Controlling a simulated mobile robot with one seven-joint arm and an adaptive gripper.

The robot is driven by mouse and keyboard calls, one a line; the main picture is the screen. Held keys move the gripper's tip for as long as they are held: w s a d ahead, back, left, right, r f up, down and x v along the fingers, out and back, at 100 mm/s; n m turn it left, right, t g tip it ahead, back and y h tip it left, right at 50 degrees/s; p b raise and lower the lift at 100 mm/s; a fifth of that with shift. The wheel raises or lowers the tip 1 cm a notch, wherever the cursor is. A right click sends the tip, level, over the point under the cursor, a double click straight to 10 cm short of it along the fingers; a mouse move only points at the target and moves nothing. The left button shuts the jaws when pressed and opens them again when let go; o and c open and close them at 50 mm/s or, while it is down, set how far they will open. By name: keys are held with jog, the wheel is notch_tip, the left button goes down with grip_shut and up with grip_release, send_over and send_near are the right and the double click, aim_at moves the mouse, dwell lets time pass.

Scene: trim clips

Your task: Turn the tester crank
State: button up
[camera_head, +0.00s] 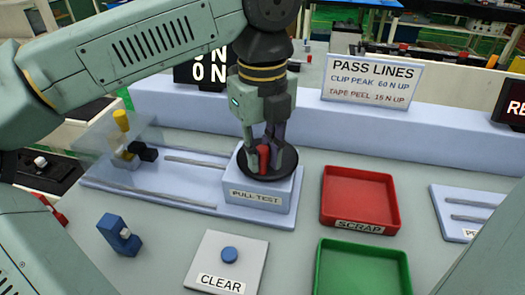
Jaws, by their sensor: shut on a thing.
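The tester crank is a black disc (284,160) with a red handle (264,158), on top of the pale block labelled PULL TEST (258,197). My gripper (264,152) points down over the disc and is shut on the red handle. The fingers partly hide the handle and the disc's middle. The tester's pale base plate (150,190) runs left with two rails. At its left end are a yellow knob (121,121) and a small black piece (147,153). A display (205,72), partly hidden behind my arm, reads 0 N.
A red SCRAP tray (361,222) and a green tray (362,243) stand to the right, both empty. A CLEAR pad with a blue button (229,255) is in front. A blue clip-like part (119,235) stands at left. A PASS LINES sign (371,82) stands behind.

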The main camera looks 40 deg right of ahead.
aim_at(244, 155)
grip_shut()
jog(key=m, duration=0.1)
jog(key=w+m, duration=0.1)
jog(key=m, duration=0.1)
jog(key=a+m, duration=0.1)
jog(key=shift+w+m+b, duration=0.25)
jog(key=shift+m+b, duration=0.05)
jog(key=shift+b, duration=0.1)
jog(key=w+m, duration=0.1)
jog(key=m, duration=0.1)
jog(key=w+m, duration=0.1)
jog(key=m, duration=0.4)
jog(key=w+m, duration=0.1)
jog(key=m, duration=0.1)
jog(key=w+m, duration=0.1)
jog(key=shift+d+m+p, duration=0.35)
jog(key=shift+m, duration=0.05)
jog(key=shift+w+d+m+p, duration=0.1)
jog(key=shift+w+d+m, duration=0.1)
jog(key=shift+m, duration=0.55)
jog(key=shift+w+d+m+p, duration=0.1)
jog(key=shift+w+d+m, duration=0.1)
jog(key=shift+m, duration=0.5)
jog(key=shift+w+d+m+p, duration=0.1)
jog(key=shift+w+d+m, duration=0.1)
jog(key=shift+m, duration=0.55)
